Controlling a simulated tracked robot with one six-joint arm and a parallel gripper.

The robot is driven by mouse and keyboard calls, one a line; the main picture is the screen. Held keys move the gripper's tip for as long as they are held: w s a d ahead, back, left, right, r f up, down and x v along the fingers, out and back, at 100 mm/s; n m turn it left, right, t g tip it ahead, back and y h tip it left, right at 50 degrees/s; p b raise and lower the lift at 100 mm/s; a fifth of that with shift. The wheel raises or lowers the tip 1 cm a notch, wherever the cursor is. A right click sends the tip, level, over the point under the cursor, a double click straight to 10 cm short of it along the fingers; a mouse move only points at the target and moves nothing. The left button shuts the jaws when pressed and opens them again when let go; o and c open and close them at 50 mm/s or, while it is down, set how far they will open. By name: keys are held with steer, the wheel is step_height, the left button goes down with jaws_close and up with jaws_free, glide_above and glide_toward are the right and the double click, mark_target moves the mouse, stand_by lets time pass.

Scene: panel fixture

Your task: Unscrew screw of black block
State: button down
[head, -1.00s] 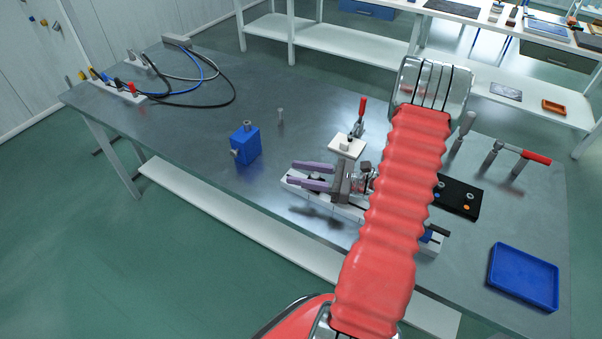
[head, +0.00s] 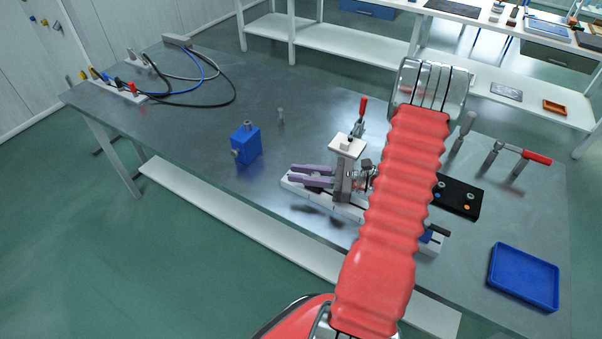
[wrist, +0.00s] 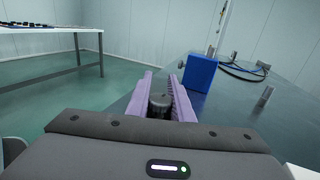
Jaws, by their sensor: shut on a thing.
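My gripper (head: 291,174) has two lilac fingers pointing left, low over a white fixture strip (head: 350,210). In the wrist view, the fingers (wrist: 160,78) stand on both sides of a dark round piece. This piece looks like the screw (wrist: 159,103) of the black block, and my gripper is shut on it. The block under it cannot be made out, as the fingers and gripper body cover it. My red arm hides part of the strip in the head view.
A blue block (head: 246,146) with a screw on top stands left of my gripper, with a small grey post (head: 281,115) behind. A red-handled clamp (head: 361,108) stands behind. A black panel (head: 462,197) and blue tray (head: 523,277) lie right. The table's left middle is clear.

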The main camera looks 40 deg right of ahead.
steer(key=shift+s+a+n+g+y, duration=0.15)
steer(key=shift+s+n+g+y, duration=0.05)
steer(key=shift+n+g+y, duration=0.5)
steer(key=shift+s+a+n+g+y, duration=0.15)
steer(key=shift+n+g+y, duration=0.4)
steer(key=shift+g, duration=0.3)
steer(key=shift+s+a+n+g+y, duration=0.15)
steer(key=shift+s+n+g+y, duration=0.05)
steer(key=shift+n+g+y, duration=0.5)
steer(key=c, duration=1.6)
jaws_free()
steer(key=shift+o, duration=0.2)
steer(key=shift+d, duration=0.1)
steer(key=v, duration=1.3)
steer(key=shift+s+d, duration=0.15)
steer(key=shift+d, duration=0.2)
